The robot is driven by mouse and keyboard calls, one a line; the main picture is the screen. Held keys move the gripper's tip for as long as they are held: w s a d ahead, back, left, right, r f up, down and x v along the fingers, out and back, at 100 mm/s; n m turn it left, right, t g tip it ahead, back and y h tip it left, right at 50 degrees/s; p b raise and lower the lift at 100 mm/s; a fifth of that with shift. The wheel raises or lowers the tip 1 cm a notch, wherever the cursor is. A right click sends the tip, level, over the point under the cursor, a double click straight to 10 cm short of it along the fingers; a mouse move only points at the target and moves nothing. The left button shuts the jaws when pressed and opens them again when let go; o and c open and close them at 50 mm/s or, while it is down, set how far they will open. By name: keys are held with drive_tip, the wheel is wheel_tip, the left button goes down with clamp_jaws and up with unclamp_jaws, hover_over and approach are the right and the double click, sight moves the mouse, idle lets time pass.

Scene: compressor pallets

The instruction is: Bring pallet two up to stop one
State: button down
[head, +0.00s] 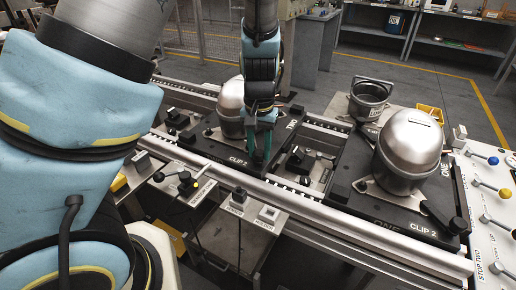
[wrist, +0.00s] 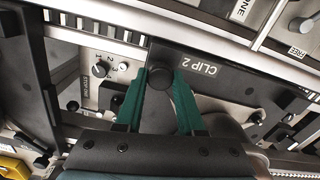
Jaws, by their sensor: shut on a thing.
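Pallet two (head: 222,150) is a black plate on the conveyor, left of centre, with a silver domed compressor (head: 231,97) on it. Its "CLIP 2" label shows in the wrist view, where the plate (wrist: 222,84) fills the middle. My gripper (head: 259,158) has teal fingers pointing down at the plate's near right corner. In the wrist view the fingertips close around a round black knob (wrist: 155,71) beside that label. My arm and fingers hide part of the plate.
Pallet one (head: 385,215), with another silver compressor (head: 408,155), stands to the right. Between the pallets is a selector unit (head: 300,163). A panel marked "STOP TWO" (head: 480,250) has coloured levers. A dark pot (head: 369,99) stands behind. Front rails (head: 300,203) border the conveyor.

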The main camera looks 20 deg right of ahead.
drive_tip(key=shift+s+d, duration=0.35)
idle(0.5)
drive_tip(key=shift+c, duration=2.2)
unclamp_jaws()
drive_tip(key=shift+r, duration=0.1)
wheel_tip(320, 180, up, 11)
drive_tip(key=w+a+f+n, duration=0.1)
drive_tip(key=a+n, duration=0.2)
drive_tip(key=a, duration=1.1)
drive_tip(key=w+a+n+t, duration=0.1)
drive_tip(key=w+a+n, duration=0.1)
drive_tip(key=a, duration=1.3)
drive_tip(key=shift+w+a+f+n+t, duration=0.15)
drive_tip(key=shift+w+f+n+t, duration=0.15)
drive_tip(key=shift+n, duration=0.6)
